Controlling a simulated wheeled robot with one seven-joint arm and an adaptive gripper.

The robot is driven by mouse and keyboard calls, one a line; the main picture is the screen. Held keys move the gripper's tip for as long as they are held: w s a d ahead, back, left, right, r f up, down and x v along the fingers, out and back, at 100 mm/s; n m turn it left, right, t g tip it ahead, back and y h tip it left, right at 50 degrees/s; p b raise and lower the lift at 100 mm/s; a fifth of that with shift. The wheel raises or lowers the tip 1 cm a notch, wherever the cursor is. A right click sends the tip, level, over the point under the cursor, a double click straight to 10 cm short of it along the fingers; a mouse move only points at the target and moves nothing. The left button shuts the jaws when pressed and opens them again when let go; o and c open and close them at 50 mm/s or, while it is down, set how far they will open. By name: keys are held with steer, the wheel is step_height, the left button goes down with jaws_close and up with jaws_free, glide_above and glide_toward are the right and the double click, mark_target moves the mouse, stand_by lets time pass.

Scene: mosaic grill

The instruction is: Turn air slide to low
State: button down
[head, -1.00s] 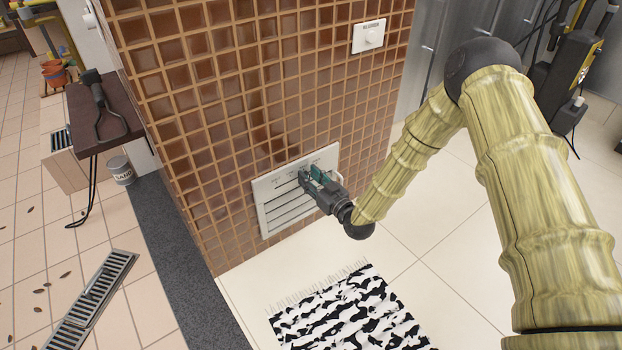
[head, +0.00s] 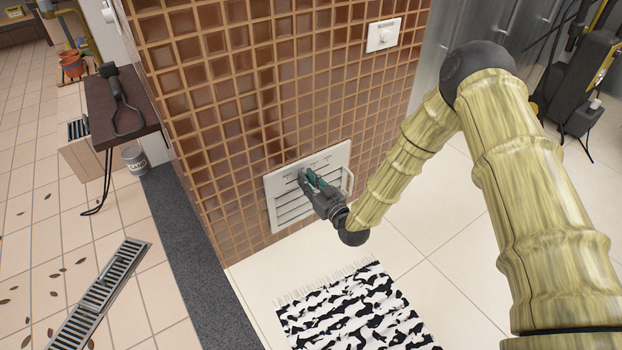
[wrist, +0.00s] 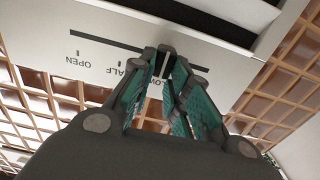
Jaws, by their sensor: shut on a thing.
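The air slide is a white louvred panel (head: 290,207) low on the brown tiled wall, with a slot and labels along its top. In the wrist view the panel (wrist: 60,30) appears upside down, with OPEN and HALF readable left of my gripper. A partly hidden label, seemingly LOW, sits right behind the fingertips. My gripper (head: 305,180) is at the slot, its teal-padded fingers closed on the small slide tab. The fingers (wrist: 165,60) mostly hide the tab in the wrist view.
A white dial plate (head: 383,36) is higher on the wall. A black and white rug (head: 350,310) lies on the floor below the panel. A dark side table (head: 115,105) and a can (head: 134,160) stand left of the wall. Pale floor is open around the rug.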

steer(key=c, duration=1.4)
jaws_free()
steer(key=shift+a, duration=0.1)
steer(key=shift+o, duration=0.2)
steer(key=shift+s, duration=0.15)
steer(key=v, duration=1.2)
